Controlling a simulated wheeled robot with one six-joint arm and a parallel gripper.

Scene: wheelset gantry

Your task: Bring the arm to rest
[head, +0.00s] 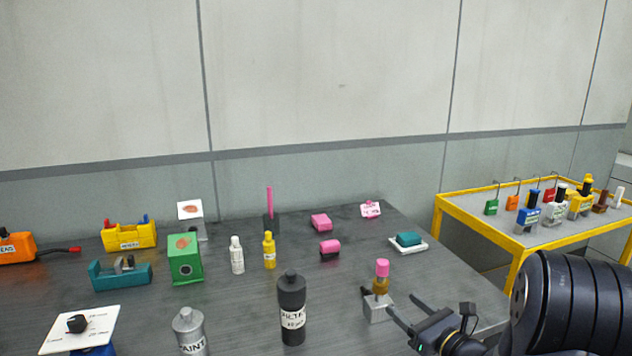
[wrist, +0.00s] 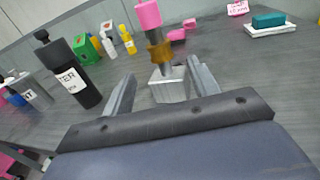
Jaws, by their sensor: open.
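My gripper (head: 402,309) is at the right front of the dark grey table (head: 230,311), low over its top. It is open. In the wrist view its two fingers (wrist: 160,88) stand apart, with a light grey block (wrist: 170,86) between or just beyond their tips; I cannot tell if they touch it. On the block stands a brass-coloured piece with a pink top (head: 382,268). My dark arm comes in from the right edge of the head view.
A black bottle (head: 291,310) and a grey paint bottle (head: 189,332) stand left of my gripper. A teal block on a white plate (head: 408,241) lies behind it. A yellow-framed table (head: 520,245) with several small items stands at the right. A wall closes the back.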

